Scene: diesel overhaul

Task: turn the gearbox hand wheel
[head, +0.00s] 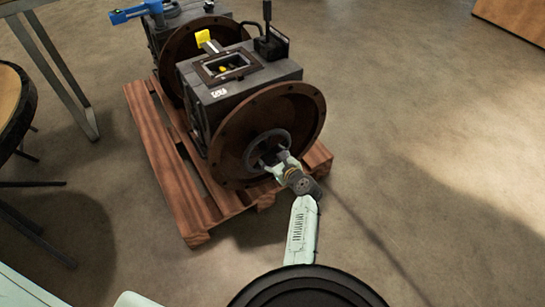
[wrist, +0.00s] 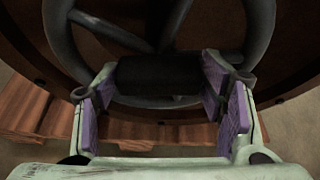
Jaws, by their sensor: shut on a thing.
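The gearbox (head: 240,90) is a dark block with a large round brown flange (head: 309,112) on its near face. The grey spoked hand wheel (head: 248,155) sits at the middle of that flange. In the wrist view the wheel's rim (wrist: 261,38) and spokes fill the upper part. My gripper (head: 281,164) is at the wheel's lower right. In the wrist view my gripper (wrist: 160,78) has its purple-padded fingers on either side of the wheel's black handle (wrist: 156,70), shut on it. The handle's far side is hidden.
The gearbox stands on a wooden pallet (head: 159,148), with a second similar unit (head: 160,37) behind. A yellow part (head: 203,37) and a black lever (head: 267,14) stick up on top. A round stool or table (head: 12,100) is at left. The floor at right is clear.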

